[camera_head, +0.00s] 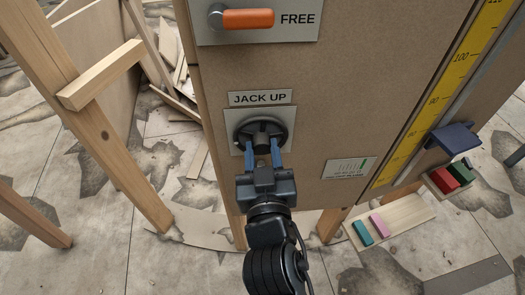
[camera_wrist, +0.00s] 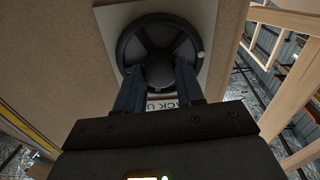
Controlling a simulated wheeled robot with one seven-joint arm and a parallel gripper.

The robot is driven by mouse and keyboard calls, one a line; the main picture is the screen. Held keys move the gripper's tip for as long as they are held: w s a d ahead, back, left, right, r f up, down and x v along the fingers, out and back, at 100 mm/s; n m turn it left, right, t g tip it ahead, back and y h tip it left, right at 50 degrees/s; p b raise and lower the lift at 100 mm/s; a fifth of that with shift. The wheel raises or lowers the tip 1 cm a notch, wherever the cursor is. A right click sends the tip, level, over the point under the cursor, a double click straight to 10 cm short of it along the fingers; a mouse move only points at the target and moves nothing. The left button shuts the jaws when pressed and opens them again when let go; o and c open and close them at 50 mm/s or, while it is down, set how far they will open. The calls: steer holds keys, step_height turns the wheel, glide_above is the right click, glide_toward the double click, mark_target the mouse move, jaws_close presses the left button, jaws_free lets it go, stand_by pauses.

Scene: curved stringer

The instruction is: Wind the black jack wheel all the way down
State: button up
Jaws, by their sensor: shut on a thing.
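The black jack wheel (camera_head: 262,132) is mounted on a pale plate on the brown board, under a "JACK UP" label (camera_head: 260,98). My gripper (camera_head: 263,150) reaches it from below, with its two blue fingers shut on the wheel's middle. In the wrist view the wheel (camera_wrist: 138,28) shows its round rim, spokes and a pale knob on the rim at the right. My gripper (camera_wrist: 160,80) also shows there, with its fingertips on either side of the dark hub.
An orange lever (camera_head: 248,18) marked "FREE" sits above the wheel. A yellow scale (camera_head: 425,110) with a blue slider (camera_head: 455,136) runs down the right. Coloured blocks (camera_head: 362,232) lie on a low board. A wooden post (camera_head: 95,125) stands at the left.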

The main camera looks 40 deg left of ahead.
steer(key=c, duration=0.4)
steer(key=shift+o, duration=0.2)
steer(key=n+p, duration=0.1)
steer(key=n, duration=0.3)
steer(key=shift+n+p, duration=0.5)
steer(key=shift+n, duration=1.1)
steer(key=o, duration=1)
steer(key=shift+o, duration=0.2)
